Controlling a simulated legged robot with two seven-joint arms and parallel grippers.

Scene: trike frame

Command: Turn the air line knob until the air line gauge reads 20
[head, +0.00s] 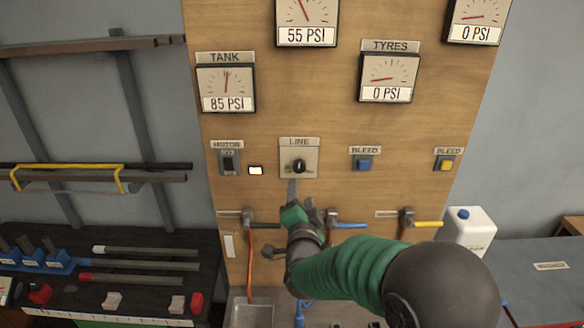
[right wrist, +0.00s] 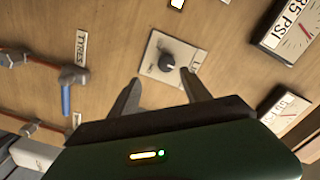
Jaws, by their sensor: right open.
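The air line knob (head: 299,167) is a small black knob on a pale plate labelled LINE on the wooden panel. It also shows in the right wrist view (right wrist: 167,62), just beyond my fingertips. Directly above it, at the top of the head view, a gauge (head: 306,18) reads 55 PSI; its label is out of frame, so I cannot confirm it is the line gauge. My right gripper (head: 293,190) is just below the knob plate in the head view. In the right wrist view its two fingers (right wrist: 160,92) are apart and empty, pointing toward the knob. My left gripper is not in view.
The TANK gauge (head: 226,88) reads 85 PSI and the TYRES gauge (head: 388,78) 0 PSI. A motor switch (head: 229,161), blue bleed button (head: 363,163) and yellow bleed button (head: 446,163) flank the knob. Valves with a blue lever (head: 350,226) and yellow lever (head: 427,224) sit below.

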